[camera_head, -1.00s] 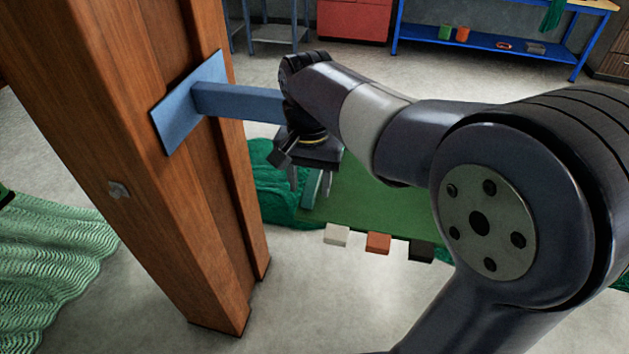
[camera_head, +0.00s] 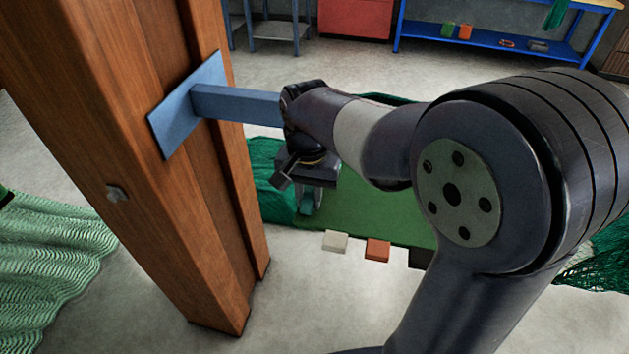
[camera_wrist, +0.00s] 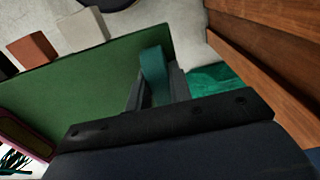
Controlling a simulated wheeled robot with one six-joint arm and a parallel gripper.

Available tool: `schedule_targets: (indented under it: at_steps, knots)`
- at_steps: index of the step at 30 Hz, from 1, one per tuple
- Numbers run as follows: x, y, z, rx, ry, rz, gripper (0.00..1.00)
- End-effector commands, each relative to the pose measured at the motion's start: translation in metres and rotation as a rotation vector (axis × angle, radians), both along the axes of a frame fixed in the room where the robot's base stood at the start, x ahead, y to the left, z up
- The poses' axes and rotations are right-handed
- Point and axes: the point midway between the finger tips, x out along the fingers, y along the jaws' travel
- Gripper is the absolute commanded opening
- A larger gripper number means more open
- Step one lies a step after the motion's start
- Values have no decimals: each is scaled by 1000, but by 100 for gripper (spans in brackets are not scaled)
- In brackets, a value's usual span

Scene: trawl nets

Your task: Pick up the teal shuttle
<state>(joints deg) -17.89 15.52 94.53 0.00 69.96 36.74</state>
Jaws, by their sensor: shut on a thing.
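The teal shuttle (camera_wrist: 153,66) is a flat teal bar lying at the edge of the green board (camera_wrist: 75,85) in the wrist view. My gripper (camera_wrist: 158,88) is shut on it, with one finger on each side. In the head view my gripper (camera_head: 306,200) points down at the left part of the green board (camera_head: 375,212), and a bit of the teal shuttle (camera_head: 305,202) shows between the fingers. I cannot tell whether the shuttle is clear of the board.
A wooden post (camera_head: 150,150) with a blue bracket (camera_head: 235,104) stands close left of my arm. White (camera_head: 335,241) and orange (camera_head: 377,250) blocks sit at the board's front edge. Green netting (camera_head: 268,195) lies beside the board. A blue shelf (camera_head: 490,45) stands behind.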

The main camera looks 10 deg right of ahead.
Motion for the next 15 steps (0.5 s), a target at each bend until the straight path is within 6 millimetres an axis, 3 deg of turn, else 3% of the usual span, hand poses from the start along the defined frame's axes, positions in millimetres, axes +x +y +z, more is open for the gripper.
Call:
schedule_targets:
  at_steps: [4,15]
  knots:
    - [0,0,0,0,0,0,0]
    - [1,0,10,1,-3,0,0]
